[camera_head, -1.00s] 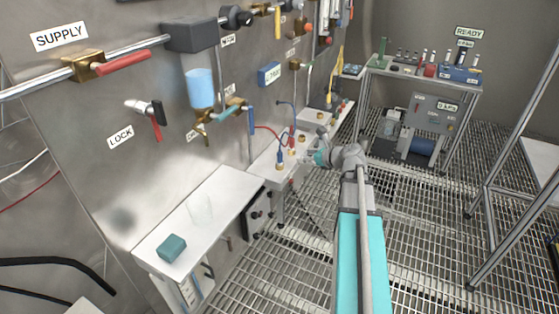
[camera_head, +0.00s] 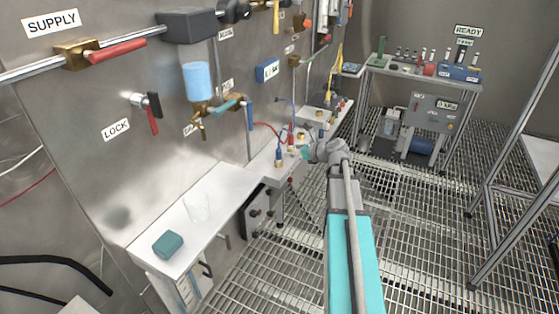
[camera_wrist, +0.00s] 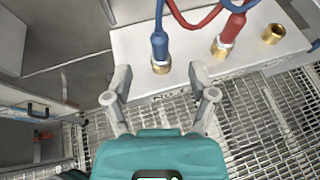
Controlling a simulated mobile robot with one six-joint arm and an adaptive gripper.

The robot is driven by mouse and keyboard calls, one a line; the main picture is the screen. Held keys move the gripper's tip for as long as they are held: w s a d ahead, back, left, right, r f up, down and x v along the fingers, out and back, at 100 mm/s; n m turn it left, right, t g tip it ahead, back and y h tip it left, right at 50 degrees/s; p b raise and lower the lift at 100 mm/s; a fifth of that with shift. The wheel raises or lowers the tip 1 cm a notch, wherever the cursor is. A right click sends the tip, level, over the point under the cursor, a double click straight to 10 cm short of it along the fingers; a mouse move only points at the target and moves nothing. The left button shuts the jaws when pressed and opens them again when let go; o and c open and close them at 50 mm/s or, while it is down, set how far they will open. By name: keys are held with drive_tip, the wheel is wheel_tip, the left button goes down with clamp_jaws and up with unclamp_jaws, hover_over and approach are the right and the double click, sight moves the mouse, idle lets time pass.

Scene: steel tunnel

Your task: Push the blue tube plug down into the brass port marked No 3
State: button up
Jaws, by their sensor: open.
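The blue tube plug (camera_wrist: 160,42) stands upright over a brass port (camera_wrist: 161,67) near the front edge of a white bench; I cannot tell how deep it sits. It also shows in the head view (camera_head: 279,156), with a blue tube curving from its top. My gripper (camera_wrist: 160,76) is open and empty. Its two fingers point toward the plug, one to each side in the wrist view, with the plug still beyond the tips. In the head view my gripper (camera_head: 307,151) is just right of the plug. No port number is readable.
A red plug (camera_wrist: 232,28) with a red tube stands in a brass port to the right. An empty brass port (camera_wrist: 272,33) lies farther right. The steel panel wall rises behind the bench (camera_head: 262,168). Grating floor (camera_head: 255,280) is open in front.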

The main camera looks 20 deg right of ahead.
sight(278, 149)
drive_tip(key=shift+b+x, duration=0.35)
drive_tip(key=shift+x, duration=1.05)
drive_tip(key=shift+b+x, duration=1)
drive_tip(key=shift+x, duration=1.6)
drive_tip(key=shift+f, duration=0.1)
clamp_jaws()
